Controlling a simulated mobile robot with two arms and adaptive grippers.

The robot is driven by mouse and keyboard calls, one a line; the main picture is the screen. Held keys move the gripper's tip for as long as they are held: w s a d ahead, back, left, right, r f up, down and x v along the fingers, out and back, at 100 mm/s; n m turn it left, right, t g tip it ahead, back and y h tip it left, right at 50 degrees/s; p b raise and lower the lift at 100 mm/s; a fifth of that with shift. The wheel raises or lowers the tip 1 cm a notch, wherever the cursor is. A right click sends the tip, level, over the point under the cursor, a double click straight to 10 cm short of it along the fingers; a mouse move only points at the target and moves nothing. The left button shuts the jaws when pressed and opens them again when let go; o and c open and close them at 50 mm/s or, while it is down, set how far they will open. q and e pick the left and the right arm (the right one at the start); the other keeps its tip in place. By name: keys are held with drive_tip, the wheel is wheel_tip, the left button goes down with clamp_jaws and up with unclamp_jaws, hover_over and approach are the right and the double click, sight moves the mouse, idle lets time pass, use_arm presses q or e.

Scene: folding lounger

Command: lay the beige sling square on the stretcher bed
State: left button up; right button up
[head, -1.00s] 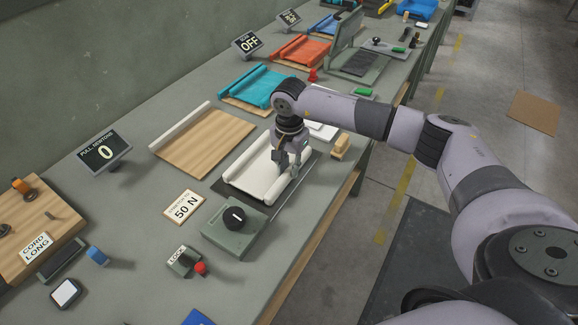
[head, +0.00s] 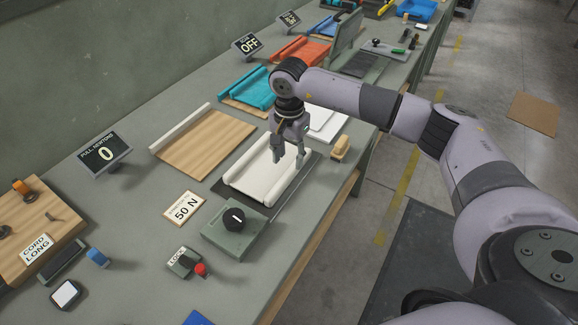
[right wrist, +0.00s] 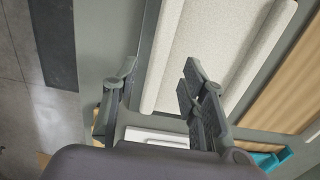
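The beige sling (head: 256,174), a pale sheet with a rolled edge along each long side, lies flat on the dark stretcher bed (head: 228,191). It looks roughly in line with the bed; its exact squareness is hard to tell. My left gripper is out of view.
A bare wooden board (head: 205,140) with a white roll lies left of the sling. A grey dial box (head: 235,229) stands in front, near a 50 N card (head: 184,208). A small wooden block (head: 341,148) and a white pad (head: 325,124) sit to the right and behind.

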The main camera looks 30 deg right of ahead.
wheel_tip(320, 180, up, 8)
drive_tip(key=b, duration=0.1)
drive_tip(key=shift+b, duration=0.35)
drive_tip(key=shift+s, duration=0.1)
